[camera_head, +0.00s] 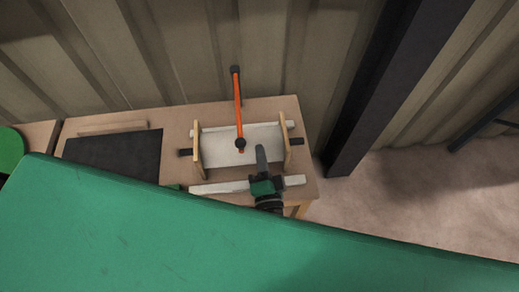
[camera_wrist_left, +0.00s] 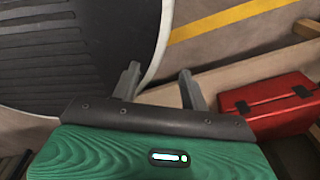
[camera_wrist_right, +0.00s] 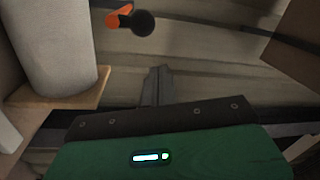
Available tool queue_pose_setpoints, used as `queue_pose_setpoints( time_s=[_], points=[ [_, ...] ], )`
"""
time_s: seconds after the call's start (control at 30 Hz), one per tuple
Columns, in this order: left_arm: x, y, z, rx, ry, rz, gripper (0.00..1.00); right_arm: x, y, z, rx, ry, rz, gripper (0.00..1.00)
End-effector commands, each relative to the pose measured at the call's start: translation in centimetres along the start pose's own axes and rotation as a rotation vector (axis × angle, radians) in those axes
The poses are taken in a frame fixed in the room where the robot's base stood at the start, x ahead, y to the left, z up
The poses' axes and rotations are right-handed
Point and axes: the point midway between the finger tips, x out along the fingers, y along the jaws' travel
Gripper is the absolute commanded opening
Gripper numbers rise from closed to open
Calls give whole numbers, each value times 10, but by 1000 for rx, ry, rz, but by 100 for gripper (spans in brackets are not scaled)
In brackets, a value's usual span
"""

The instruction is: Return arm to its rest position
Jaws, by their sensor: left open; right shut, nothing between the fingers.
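My right gripper (camera_head: 261,148) is over the right front part of the wooden bench in the head view, its shut fingers pointing away toward a white panel (camera_head: 215,145). In the right wrist view its fingers (camera_wrist_right: 158,70) are together with nothing between them. My left gripper shows only in the left wrist view, where its fingers (camera_wrist_left: 159,70) stand apart and empty. The left arm is not visible in the head view.
The white panel sits between two wooden end pieces on the bench (camera_head: 175,117). An orange bar (camera_head: 238,105) with dark ends rises there. A black mat (camera_head: 115,152) lies left; a dark post (camera_head: 385,90) stands right. A red case (camera_wrist_left: 268,103) shows near the left gripper.

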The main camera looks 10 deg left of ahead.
Motion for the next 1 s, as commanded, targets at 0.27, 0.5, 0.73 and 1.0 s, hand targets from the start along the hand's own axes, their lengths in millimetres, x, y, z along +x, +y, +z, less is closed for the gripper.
queue_pose_setpoints(
  time_s=[0.27, 0.5, 0.73, 1.0],
  points=[
    [22, 8, -3, 1, 5, 8, 45, -50, -4, 26, 1, 5, 1, 0],
    [26, -5, -2, 3, 5, -6, 45, -67, -9, 34, -1, 8, -2, 0],
    [25, 2, -3, 0, 5, 1, 45, -68, -10, 34, -1, 9, -2, 0],
    [25, 6, -3, -1, 6, 6, 45, -64, 0, 25, -129, -120, 8, 0]
  ],
)
